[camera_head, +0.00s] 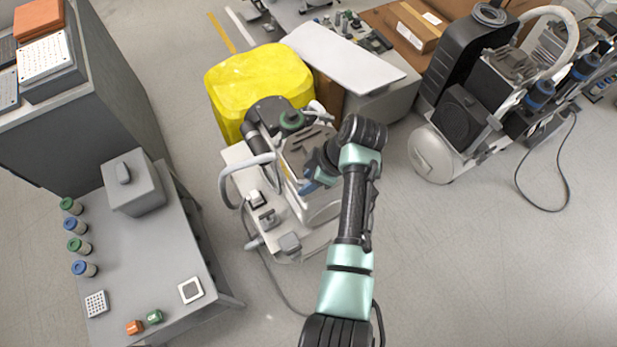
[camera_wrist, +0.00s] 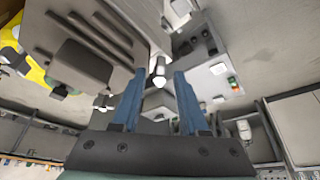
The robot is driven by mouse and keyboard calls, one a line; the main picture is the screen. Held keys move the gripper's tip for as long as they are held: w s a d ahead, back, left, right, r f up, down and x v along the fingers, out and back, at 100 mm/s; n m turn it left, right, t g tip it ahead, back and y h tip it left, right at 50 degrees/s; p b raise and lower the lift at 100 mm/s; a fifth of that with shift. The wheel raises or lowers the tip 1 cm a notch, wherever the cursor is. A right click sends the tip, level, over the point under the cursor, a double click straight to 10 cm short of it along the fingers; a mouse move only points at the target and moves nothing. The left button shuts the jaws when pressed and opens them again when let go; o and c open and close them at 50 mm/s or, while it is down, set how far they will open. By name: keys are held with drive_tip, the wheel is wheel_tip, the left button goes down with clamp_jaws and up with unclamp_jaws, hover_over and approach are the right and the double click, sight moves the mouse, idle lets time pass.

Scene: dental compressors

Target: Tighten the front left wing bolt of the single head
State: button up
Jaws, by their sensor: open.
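In the wrist view my gripper (camera_wrist: 160,74) is open, fingers apart. A small pale-tipped bolt-like part (camera_wrist: 159,75) shows between the fingertips; I cannot tell whether it is the wing bolt or how far beyond the tips it lies. The finned grey head (camera_wrist: 95,50) is left of the fingers. My arm hides part of the compressor in the head view.
A yellow bin (camera_head: 240,82) stands behind the compressor. A grey table (camera_head: 145,255) with knobs and a box is at left. A larger twin compressor (camera_head: 432,153) stands at right. The floor (camera_head: 480,265) at the lower right is mostly clear; a cable lies near the base.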

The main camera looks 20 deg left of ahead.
clamp_jaws()
drive_tip(key=shift+r+p, duration=0.1)
drive_tip(key=shift+p, duration=0.2)
drive_tip(key=m+p, duration=0.1)
drive_tip(key=m, duration=0.1)
drive_tip(key=m+t+p, duration=0.1)
drive_tip(key=p, duration=0.1)
drive_tip(key=shift+s+r+m+t, duration=0.15)
drive_tip(key=shift+m+t, duration=0.15)
drive_tip(key=shift+m, duration=0.1)
drive_tip(key=m+t+p, duration=0.1)
drive_tip(key=m, duration=0.1)
drive_tip(key=m+h+p, duration=0.1)
drive_tip(key=m+p, duration=0.1)
drive_tip(key=m, duration=0.1)
drive_tip(key=shift+s+t, duration=0.1)
drive_tip(key=shift+t, duration=0.3)
drive_tip(key=m+t+h+p, duration=0.1)
drive_tip(key=m+p, duration=0.1)
drive_tip(key=m, duration=0.2)
drive_tip(key=shift+a+m, duration=0.15)
drive_tip(key=shift+m, duration=0.25)
drive_tip(key=m+h, duration=0.1)
drive_tip(key=m, duration=0.1)
drive_tip(key=m+h, duration=0.1)
drive_tip(key=m, duration=0.1)
drive_tip(key=shift+a+f+t+p, duration=0.1)
drive_tip(key=shift+f+t+p, duration=0.1)
drive_tip(key=shift+t+p, duration=0.2)
drive_tip(key=shift+m, duration=0.3)
